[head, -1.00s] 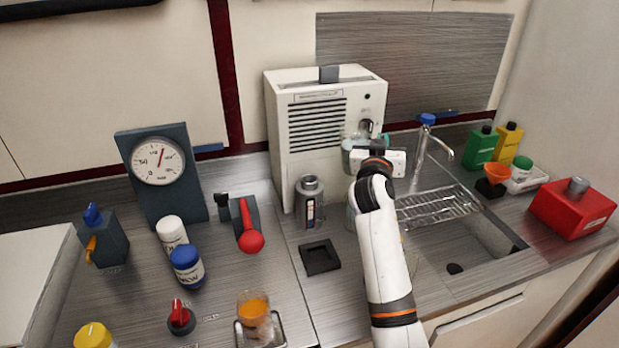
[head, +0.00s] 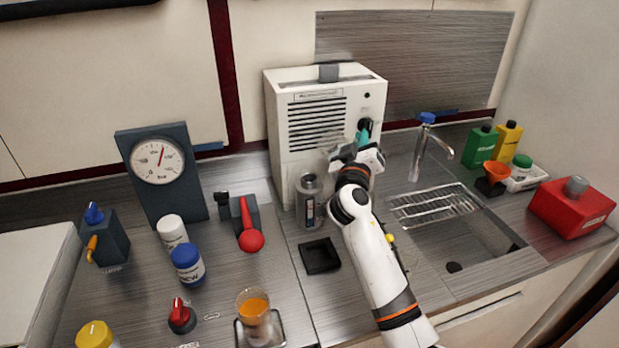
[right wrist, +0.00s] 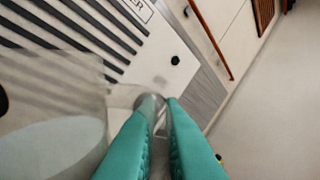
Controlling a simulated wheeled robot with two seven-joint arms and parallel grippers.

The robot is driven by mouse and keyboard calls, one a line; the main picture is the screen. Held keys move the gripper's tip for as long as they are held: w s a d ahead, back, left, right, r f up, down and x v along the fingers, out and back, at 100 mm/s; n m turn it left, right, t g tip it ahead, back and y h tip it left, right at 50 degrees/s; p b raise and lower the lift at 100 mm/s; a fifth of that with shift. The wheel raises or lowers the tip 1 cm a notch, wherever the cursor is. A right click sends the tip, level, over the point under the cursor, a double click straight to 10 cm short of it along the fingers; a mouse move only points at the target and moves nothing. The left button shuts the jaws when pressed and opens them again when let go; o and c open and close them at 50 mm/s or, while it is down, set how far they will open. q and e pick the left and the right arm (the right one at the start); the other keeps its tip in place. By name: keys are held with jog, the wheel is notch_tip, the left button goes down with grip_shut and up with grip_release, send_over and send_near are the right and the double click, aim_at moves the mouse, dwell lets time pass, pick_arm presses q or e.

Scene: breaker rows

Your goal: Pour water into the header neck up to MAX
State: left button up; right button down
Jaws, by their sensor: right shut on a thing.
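The header neck (head: 309,203) is a grey upright cylinder with a narrow sight window, standing in front of the white heater cabinet. Its MAX mark and water level are too small to read. My right gripper (head: 364,138) is shut on a clear jug (head: 333,150), just above and right of the neck. The jug is faint in the head view and looks tilted toward the neck; I cannot tell whether water runs from it. In the right wrist view, the teal fingers (right wrist: 160,125) close on the jug's handle, and the clear jug (right wrist: 50,125) fills the left side. My left gripper is out of view.
The white cabinet (head: 280,140) stands right behind the neck. A black square tray (head: 320,256) lies in front of it. The sink (head: 470,235) with a wire rack (head: 434,204) is to the right. A red-handled valve (head: 247,225) is to the left.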

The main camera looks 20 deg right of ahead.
jog(key=shift+s+a+r, duration=0.1)
jog(key=shift+a+r, duration=0.05)
jog(key=shift+a, duration=0.1)
jog(key=shift+r+n+p, duration=0.15)
jog(key=shift+n+p, duration=0.15)
jog(key=shift+a+r+t, duration=0.15)
jog(key=shift+r+t, duration=0.05)
jog(key=shift+t, duration=0.1)
jog(key=shift+p, duration=0.35)
jog(key=shift+r+n, duration=0.1)
jog(key=shift+n, duration=0.2)
